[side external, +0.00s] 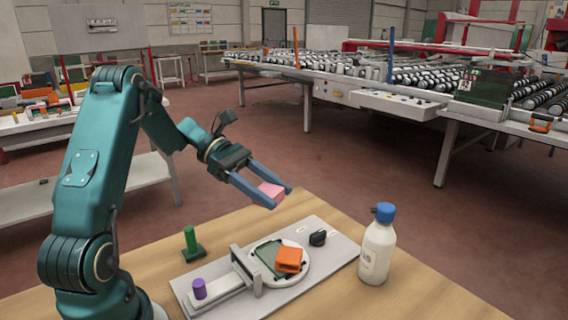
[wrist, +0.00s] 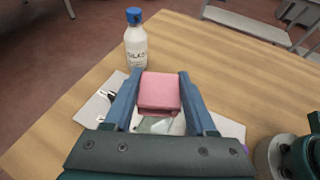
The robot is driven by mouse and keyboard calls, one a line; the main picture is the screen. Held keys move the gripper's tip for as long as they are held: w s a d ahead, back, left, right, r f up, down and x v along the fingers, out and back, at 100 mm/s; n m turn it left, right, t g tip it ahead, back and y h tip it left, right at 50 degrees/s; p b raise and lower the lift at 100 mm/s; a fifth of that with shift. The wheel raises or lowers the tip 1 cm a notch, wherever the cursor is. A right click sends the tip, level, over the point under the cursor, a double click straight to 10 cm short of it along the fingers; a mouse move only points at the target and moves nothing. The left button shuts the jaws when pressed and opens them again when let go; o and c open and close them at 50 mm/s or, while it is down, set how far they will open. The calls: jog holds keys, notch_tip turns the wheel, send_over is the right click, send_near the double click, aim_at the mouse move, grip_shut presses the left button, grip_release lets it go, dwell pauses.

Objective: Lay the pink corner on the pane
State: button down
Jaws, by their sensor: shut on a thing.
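The pink corner (side external: 268,191) is a small pink block held in the air between the fingers of my gripper (side external: 282,197). In the wrist view the pink corner (wrist: 160,92) sits between the two blue fingers, and my gripper (wrist: 158,88) is shut on it. The pane (side external: 266,252) is a dark-edged glass piece on a round white disc of the grey edger (side external: 330,243), below my gripper and apart from it. An orange block (side external: 289,260) lies on the pane's right part. In the wrist view the pane (wrist: 155,125) is mostly hidden behind the pink corner and my gripper.
A white bottle with a blue cap (side external: 377,245) stands right of the edger. A green post (side external: 191,242) stands behind left. A purple cylinder (side external: 199,289), a raised grey bar (side external: 245,268) and a black knob (side external: 318,238) are on the edger. The wooden table (side external: 420,291) is clear at the front right.

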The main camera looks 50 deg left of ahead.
jog(key=shift+w+d+f, duration=0.1)
jog(key=shift+f, duration=3.9)
jog(key=shift+f, duration=0.35)
jog(key=shift+f, duration=0.25)
jog(key=shift+c, duration=1.1)
grip_release()
jog(key=shift+r, duration=0.1)
